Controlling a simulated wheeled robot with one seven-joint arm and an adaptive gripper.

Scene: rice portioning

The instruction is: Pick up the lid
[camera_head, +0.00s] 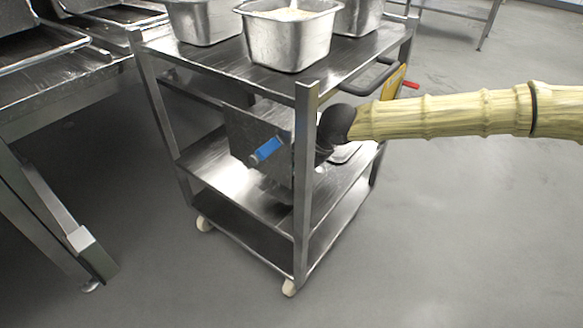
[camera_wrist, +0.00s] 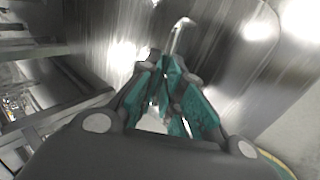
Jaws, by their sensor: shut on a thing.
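My gripper (camera_wrist: 170,72) shows in the wrist view with its teal finger pads drawn together on a thin bent metal handle (camera_wrist: 179,35). Shiny metal of the lid (camera_wrist: 222,55) appears to fill the view behind the fingers; its full outline is unclear. In the head view, my dark wrist (camera_head: 338,122) reaches in at the cart's middle level from the right. The cart's near post and shadow hide most of my fingers there, so the grip on the lid cannot be checked from that side.
The metal cart (camera_head: 305,200) has upright posts close around my wrist. Its top shelf carries metal containers, including a front one (camera_head: 290,40) with white contents. A metal table (camera_head: 60,105) stands left; floor at right is clear.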

